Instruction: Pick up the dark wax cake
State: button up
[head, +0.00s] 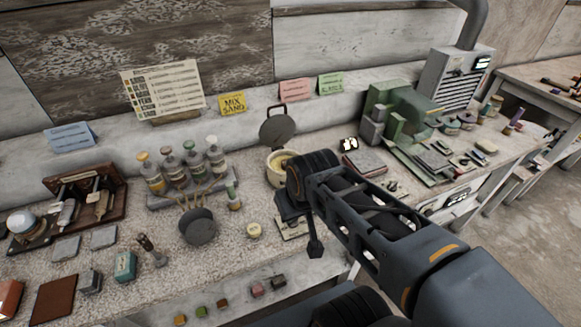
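A row of small coloured blocks that look like wax cakes lies along the front ledge, below the bench top. At its right end are two darker blocks, a greyish one (277,282) and a dull reddish-brown one (257,290). I cannot tell for sure which is the dark wax cake. To their left are a brown block (222,304), a green block (201,312) and an orange block (180,319). My gripper (304,240) hangs over the bench, above and right of the row, apart from it. A dark finger points down; the other is not clear. I see nothing held.
A pale pot (276,170) stands behind my wrist. A dark round bowl (198,226) and a small yellow-topped jar (254,231) stand left of my gripper. A green machine (398,115) is at the back right. The ledge around the blocks is mostly clear.

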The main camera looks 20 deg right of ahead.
aim_at(282, 165)
jog(key=k, duration=0.5)
jog(key=z, duration=0.75)
jog(key=i, duration=0.75)
jog(key=u, duration=1.6)
